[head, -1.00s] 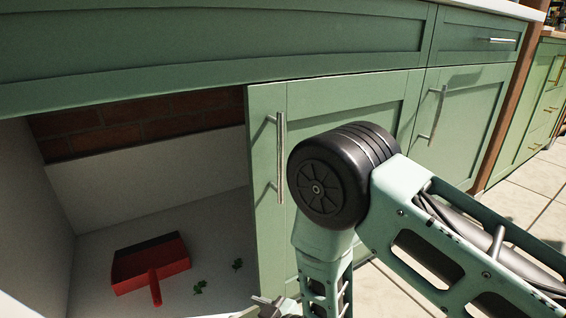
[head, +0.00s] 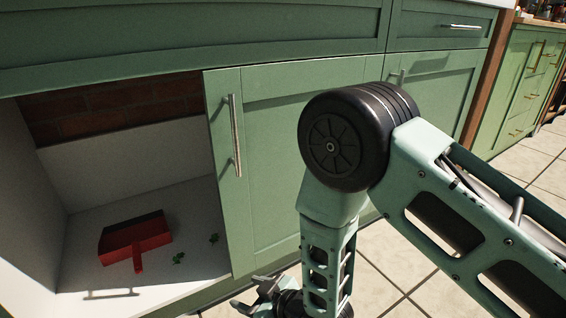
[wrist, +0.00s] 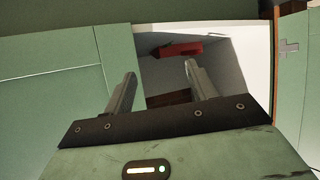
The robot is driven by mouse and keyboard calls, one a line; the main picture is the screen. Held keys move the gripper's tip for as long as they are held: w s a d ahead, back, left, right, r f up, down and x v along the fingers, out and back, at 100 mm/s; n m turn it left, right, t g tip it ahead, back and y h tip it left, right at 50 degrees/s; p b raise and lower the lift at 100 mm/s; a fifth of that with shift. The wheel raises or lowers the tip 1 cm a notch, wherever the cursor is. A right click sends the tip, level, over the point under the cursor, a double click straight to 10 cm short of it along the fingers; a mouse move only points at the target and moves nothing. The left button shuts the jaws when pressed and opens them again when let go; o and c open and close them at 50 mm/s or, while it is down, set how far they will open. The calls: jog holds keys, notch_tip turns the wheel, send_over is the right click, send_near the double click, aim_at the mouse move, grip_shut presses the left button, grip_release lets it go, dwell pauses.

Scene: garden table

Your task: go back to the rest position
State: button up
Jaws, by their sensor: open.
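My gripper (wrist: 157,85) is open and empty in the wrist view, its two fingers apart with the cabinet opening beyond them. In the head view my gripper (head: 256,301) shows at the bottom, below and in front of the green cabinet door (head: 285,160). My arm is bent, with its dark round joint in front of the cabinet front. A red dustpan (head: 135,238) lies on the white floor inside the open cabinet, apart from my gripper. It also shows in the wrist view (wrist: 180,49).
Tiled floor (head: 385,275) is clear at lower right. Another green cabinet (head: 525,85) stands at far right.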

notch_tip(320, 180, up, 12)
jog(key=d+m+g+h+p, duration=0.1)
jog(key=d+h+p, duration=0.2)
jog(key=p, duration=0.1)
jog(key=s+d+r+m+g+h+p, duration=0.1)
jog(key=s+d+r+g+h+p, duration=0.1)
jog(key=s+d+r+p, duration=0.5)
jog(key=s+d+r+m+g+h, duration=0.15)
jog(key=s+d+r, duration=0.4)
jog(key=r, duration=0.55)
jog(key=s+d+r+g+h+p, duration=0.35)
jog(key=s+d+r, duration=0.25)
jog(key=r, duration=0.3)
notch_tip(320, 180, up, 37)
jog(key=p, duration=3.7)
jog(key=shift+f+t, duration=0.2)
jog(key=shift+t, duration=0.1)
